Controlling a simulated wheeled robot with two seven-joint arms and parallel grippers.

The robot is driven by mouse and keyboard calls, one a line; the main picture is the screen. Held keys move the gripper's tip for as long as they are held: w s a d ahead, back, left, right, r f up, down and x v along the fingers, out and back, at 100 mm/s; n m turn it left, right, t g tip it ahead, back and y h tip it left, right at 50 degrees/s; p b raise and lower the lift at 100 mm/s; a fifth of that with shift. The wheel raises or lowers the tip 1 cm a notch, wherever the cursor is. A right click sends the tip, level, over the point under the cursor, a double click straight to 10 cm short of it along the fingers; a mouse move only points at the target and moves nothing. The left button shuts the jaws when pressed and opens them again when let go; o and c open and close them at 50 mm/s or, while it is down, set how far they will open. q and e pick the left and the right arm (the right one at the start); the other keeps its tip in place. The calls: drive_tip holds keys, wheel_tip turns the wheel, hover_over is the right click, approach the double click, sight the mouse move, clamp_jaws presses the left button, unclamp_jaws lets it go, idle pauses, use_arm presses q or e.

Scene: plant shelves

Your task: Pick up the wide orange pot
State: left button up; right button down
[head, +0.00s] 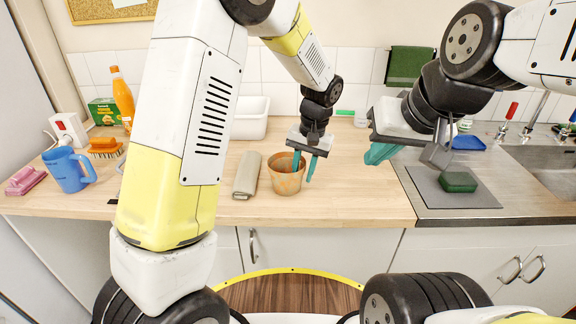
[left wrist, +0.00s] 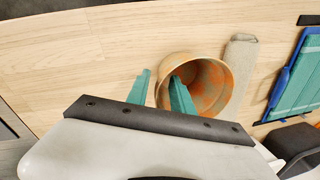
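The wide orange pot (head: 285,178) is a weathered terracotta pot standing upright on the wooden counter, empty as far as I see. In the left wrist view the pot (left wrist: 212,82) shows its open mouth and stained inside. My left gripper (head: 304,165) is at the pot's right side, with its teal fingers apart. In the left wrist view, one finger of my left gripper (left wrist: 161,90) overlaps the pot's mouth and the other is outside the rim, with the pot wall between them. Contact cannot be told. My right gripper (head: 381,152) hangs above the counter to the right, clear of the pot.
A folded grey-green cloth (head: 247,174) lies just left of the pot. A white tub (head: 250,120) stands behind. A blue jug (head: 68,171), orange bottle (head: 122,98) and brush (head: 105,148) are at left. A green sponge (head: 458,182) lies on a grey mat (head: 425,188) by the sink.

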use_arm(q)
clamp_jaws()
idle(1.4)
